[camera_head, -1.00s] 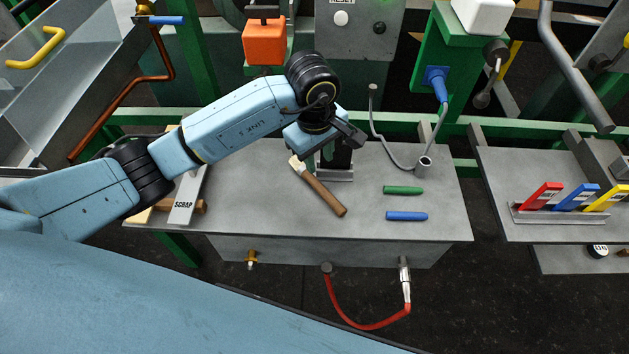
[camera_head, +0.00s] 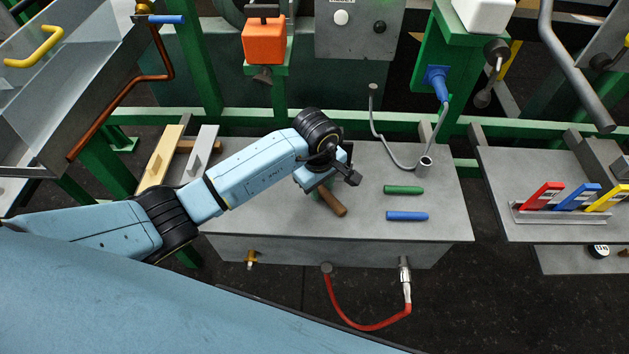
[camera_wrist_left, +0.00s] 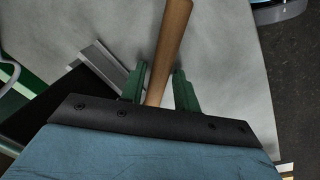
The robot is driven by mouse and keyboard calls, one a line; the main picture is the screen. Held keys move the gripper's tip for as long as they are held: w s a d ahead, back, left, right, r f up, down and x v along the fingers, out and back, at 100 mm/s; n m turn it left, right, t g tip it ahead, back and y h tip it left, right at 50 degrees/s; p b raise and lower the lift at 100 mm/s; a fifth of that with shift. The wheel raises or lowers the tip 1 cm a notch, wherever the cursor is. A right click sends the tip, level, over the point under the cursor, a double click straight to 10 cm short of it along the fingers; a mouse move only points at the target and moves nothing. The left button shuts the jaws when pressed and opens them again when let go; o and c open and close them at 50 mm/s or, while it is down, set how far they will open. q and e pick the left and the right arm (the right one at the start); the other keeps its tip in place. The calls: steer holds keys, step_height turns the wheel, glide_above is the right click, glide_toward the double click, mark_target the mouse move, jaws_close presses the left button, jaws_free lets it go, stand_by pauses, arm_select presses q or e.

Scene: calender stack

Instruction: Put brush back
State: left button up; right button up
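The brush lies on the grey bench top (camera_head: 436,190); its brown wooden handle (camera_head: 333,203) shows below my left gripper in the head view. The arm hides its pale head there. In the left wrist view the handle (camera_wrist_left: 168,50) runs between the two green fingers. My left gripper (camera_head: 319,192) points down over the brush; its fingers, also in the wrist view (camera_wrist_left: 162,72), look open and astride the handle. I cannot tell whether they touch it. A dark upright stand with a metal base (camera_wrist_left: 98,62) is beside the fingers, mostly hidden in the head view. My right gripper is not in view.
A green marker (camera_head: 403,190) and a blue marker (camera_head: 407,216) lie right of the brush. A red hose (camera_head: 365,325) hangs below the front.

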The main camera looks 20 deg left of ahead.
arm_select(q)
steer(key=c, duration=0.7)
jaws_close()
steer(key=shift+r, duration=0.15)
